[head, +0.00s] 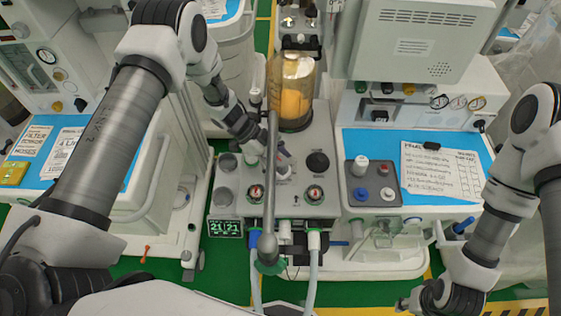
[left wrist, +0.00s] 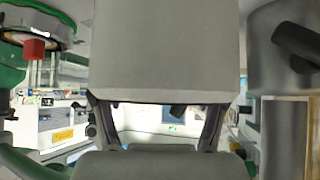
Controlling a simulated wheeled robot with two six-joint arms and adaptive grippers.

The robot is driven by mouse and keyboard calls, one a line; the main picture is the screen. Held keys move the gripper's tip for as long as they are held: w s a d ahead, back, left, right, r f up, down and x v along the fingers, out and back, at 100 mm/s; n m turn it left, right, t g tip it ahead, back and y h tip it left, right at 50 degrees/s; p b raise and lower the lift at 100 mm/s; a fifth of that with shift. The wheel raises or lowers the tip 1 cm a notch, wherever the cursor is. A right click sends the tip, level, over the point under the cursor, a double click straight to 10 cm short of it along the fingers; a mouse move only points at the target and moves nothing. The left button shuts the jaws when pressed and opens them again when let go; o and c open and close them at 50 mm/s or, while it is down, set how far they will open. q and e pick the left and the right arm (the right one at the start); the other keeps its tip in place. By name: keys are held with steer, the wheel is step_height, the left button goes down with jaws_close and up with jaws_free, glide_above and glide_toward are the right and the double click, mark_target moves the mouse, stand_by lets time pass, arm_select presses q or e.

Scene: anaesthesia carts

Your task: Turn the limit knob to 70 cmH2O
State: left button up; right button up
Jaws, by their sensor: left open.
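My left gripper (head: 280,153) is open over the absorber block of the middle cart, beside the grey upright pole. A small light grey fitting (head: 284,173) lies just under its fingertips; the gripper partly hides it. I cannot tell whether they touch. A black round knob (head: 317,162) stands to the right on the same block. No "limit" label or cmH2O scale is readable, so I cannot tell which one is the limit knob. In the left wrist view the fingers (left wrist: 158,125) are spread, with a large grey shape above. My right gripper (head: 408,302) is low at the right, away from the block; its jaws are unclear.
A clear canister with orange contents (head: 295,95) stands behind the block. The grey pole (head: 270,190) rises in front. Two round gauges (head: 314,194) sit on the block's front. A blue-topped work surface (head: 440,190) with a paper lies to the right.

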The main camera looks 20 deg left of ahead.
arm_select(q)
steer(key=v, duration=1.1)
steer(key=shift+a+r, duration=0.25)
steer(key=shift+r, duration=0.05)
steer(key=shift+w, duration=0.1)
